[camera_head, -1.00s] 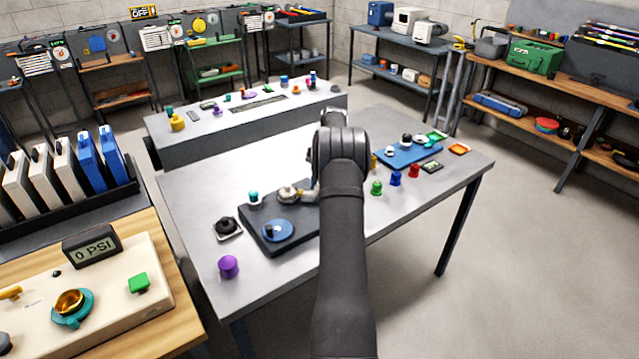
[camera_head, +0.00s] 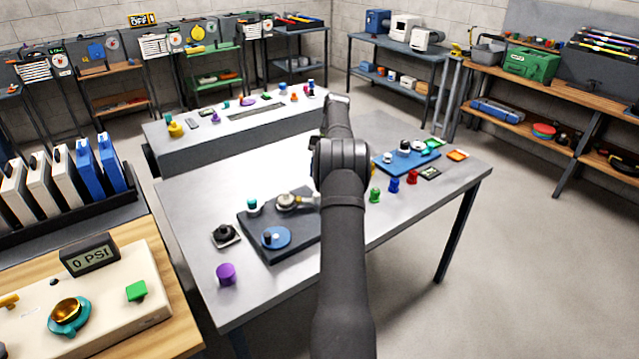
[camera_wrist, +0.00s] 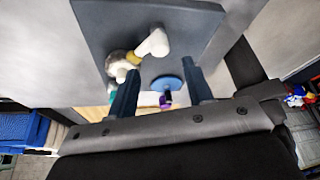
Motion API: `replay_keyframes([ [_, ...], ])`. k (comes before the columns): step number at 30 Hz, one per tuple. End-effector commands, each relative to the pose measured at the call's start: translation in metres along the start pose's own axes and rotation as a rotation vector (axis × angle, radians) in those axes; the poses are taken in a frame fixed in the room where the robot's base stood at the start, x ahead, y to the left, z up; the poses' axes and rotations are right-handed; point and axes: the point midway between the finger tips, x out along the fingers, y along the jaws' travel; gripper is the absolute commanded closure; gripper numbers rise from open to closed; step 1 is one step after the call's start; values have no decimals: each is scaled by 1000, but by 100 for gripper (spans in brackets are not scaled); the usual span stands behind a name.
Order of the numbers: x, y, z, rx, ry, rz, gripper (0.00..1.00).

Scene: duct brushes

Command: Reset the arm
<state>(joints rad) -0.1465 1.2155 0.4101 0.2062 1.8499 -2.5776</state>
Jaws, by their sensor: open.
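My arm (camera_head: 342,240) rises through the middle of the head view, over the grey table (camera_head: 200,185). My gripper (camera_wrist: 160,78) shows in the wrist view with its two dark fingers apart and nothing clearly held between them. In the head view the gripper is hidden by my arm. A dark board (camera_head: 290,245) lies on the table left of my arm; it also shows beyond the fingers in the wrist view (camera_wrist: 205,25). It bears a blue disc (camera_head: 276,237), a round pale fitting (camera_head: 288,201) and a teal-topped piece (camera_head: 252,206).
A black knob (camera_head: 225,235) and a purple cylinder (camera_head: 226,274) stand left of the board. Green (camera_head: 375,194), blue (camera_head: 394,185) and red (camera_head: 411,177) pieces stand right of my arm, near a blue tray (camera_head: 425,162). A panel with a gauge (camera_head: 89,254) is front left.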

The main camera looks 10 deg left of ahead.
Motion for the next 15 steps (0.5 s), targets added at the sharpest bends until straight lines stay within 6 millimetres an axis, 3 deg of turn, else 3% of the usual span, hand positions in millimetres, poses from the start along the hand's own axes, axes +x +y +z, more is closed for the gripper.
replay_keyframes([
  [6, -13, 0, 0, 0, 1, -1, 54],
  [15, -14, 0, 0, 0, 1, -1, 54],
])
